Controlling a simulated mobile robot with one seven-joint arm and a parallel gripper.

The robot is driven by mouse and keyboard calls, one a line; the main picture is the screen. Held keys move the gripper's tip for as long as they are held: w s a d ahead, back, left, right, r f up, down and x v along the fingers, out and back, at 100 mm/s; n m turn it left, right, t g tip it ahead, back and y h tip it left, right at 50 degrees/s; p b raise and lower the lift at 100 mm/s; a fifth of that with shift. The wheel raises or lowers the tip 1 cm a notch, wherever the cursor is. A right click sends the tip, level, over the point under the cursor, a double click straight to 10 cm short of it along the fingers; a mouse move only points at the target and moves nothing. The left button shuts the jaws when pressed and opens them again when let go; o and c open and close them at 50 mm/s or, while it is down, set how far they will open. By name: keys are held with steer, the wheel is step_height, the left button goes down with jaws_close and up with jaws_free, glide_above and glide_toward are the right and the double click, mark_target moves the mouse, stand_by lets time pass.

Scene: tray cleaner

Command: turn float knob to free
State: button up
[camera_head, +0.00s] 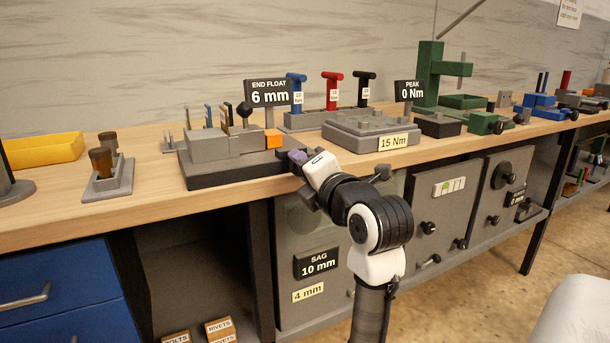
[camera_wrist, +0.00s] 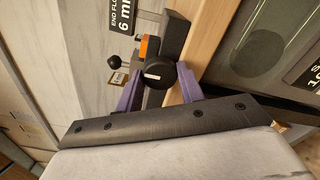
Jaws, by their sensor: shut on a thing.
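The end float fixture (camera_head: 230,170) is a dark base with grey blocks near the bench's front edge. Its sign (camera_head: 268,92) reads "END FLOAT 6 mm". My gripper (camera_head: 296,157) is at the right end of this fixture. In the wrist view, the round black float knob (camera_wrist: 158,71) has a pale line on its face. The purple fingers of my gripper (camera_wrist: 160,80) are on either side of the knob and shut on it. In the head view, my gripper hides the knob. I see no readable "free" label.
An orange block (camera_head: 273,138) and a black ball-topped lever (camera_head: 244,109) are on the fixture close to my gripper. A grey plate stack labelled 15 Nm (camera_head: 370,128) stands to the right. A cabinet front (camera_head: 330,245) is below the bench edge.

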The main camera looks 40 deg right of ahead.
stand_by(0.5)
steer(key=o, duration=1)
steer(key=v, duration=1.4)
steer(key=shift+d, duration=0.1)
steer(key=shift+w, duration=0.1)
